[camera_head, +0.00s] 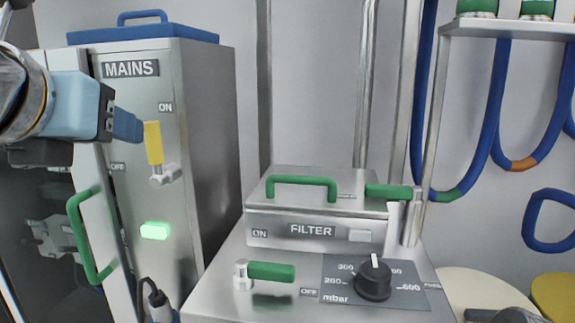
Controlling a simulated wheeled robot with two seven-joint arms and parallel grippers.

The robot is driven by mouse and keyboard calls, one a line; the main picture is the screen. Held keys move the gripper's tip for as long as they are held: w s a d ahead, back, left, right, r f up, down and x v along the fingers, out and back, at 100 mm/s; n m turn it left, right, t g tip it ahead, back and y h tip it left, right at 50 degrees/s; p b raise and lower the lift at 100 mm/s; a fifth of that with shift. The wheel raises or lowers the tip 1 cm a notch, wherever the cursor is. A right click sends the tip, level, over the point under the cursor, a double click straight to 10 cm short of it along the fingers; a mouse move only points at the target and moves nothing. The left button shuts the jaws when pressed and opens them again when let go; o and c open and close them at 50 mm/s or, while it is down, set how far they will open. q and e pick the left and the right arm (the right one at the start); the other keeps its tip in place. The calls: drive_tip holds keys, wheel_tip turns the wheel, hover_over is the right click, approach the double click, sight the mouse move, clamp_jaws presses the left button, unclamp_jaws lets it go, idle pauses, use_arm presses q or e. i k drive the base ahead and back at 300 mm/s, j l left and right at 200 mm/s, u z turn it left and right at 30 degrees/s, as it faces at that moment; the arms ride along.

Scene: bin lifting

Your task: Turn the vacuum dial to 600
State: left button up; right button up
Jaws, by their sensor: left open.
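The black vacuum dial (373,281) sits on a dark scale plate marked "mbar" (336,298), on the front of the steel unit.
The MAINS cabinet (205,130) has a lit green lamp (154,231). The FILTER box (315,225) with a green handle stands behind the dial. A green lever (270,272) lies left of the dial. Blue hoses (492,130) hang at right. The space above the dial is clear.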

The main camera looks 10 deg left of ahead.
sight(373, 283)
drive_tip(key=k+l, duration=0.1)
drive_tip(key=k, duration=0.4)
drive_tip(key=k+l, duration=0.15)
drive_tip(key=k, duration=0.3)
